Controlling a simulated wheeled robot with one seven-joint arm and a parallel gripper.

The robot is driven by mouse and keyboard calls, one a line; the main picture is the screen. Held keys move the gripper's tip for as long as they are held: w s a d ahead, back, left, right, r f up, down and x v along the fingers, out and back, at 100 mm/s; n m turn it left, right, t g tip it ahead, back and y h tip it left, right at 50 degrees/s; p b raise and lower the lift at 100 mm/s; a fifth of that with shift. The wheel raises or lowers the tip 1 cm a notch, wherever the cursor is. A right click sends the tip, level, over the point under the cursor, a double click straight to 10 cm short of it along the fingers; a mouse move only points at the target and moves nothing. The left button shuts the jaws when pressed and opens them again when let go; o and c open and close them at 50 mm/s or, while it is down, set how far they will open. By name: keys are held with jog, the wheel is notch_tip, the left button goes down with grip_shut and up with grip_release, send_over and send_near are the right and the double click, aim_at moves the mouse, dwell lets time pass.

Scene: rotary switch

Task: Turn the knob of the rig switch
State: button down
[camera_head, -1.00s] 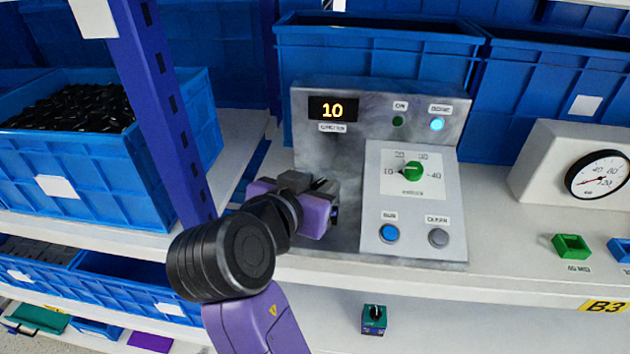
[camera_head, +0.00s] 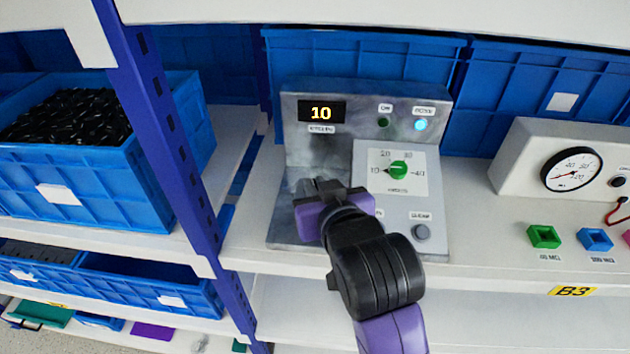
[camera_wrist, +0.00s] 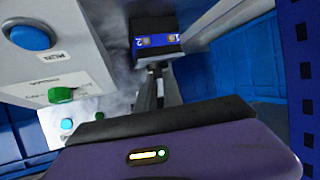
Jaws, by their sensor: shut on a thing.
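The rig switch is a grey metal panel (camera_head: 340,158) with a green knob (camera_head: 398,170) on a white dial marked from 10 to 40. The knob's pointer faces left, at 10, and the display (camera_head: 321,112) reads 10. My gripper (camera_head: 322,187) is in front of the panel's lower left, beside the dial and apart from the knob. In the wrist view the knob (camera_wrist: 62,95) is left of my fingers (camera_wrist: 156,72). The fingers are shut on a dark block (camera_wrist: 157,40) with a blue face numbered 2 and 1. That block is hidden in the head view.
The cyan lamp (camera_head: 420,126) is lit. A gauge box (camera_head: 528,160) stands right, a blue upright (camera_head: 165,130) left, and blue bins (camera_head: 365,65) behind.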

jog(key=shift+s+a, duration=0.2)
jog(key=shift+a, duration=0.2)
jog(key=c, duration=1.5)
grip_release()
jog(key=shift+o, duration=0.8)
jog(key=shift+d, duration=0.15)
jog(key=b+v, duration=0.1)
jog(key=v, duration=0.6)
jog(key=shift+s+d, duration=0.2)
jog(key=shift+s, duration=0.1)
jog(key=shift+r, duration=0.1)
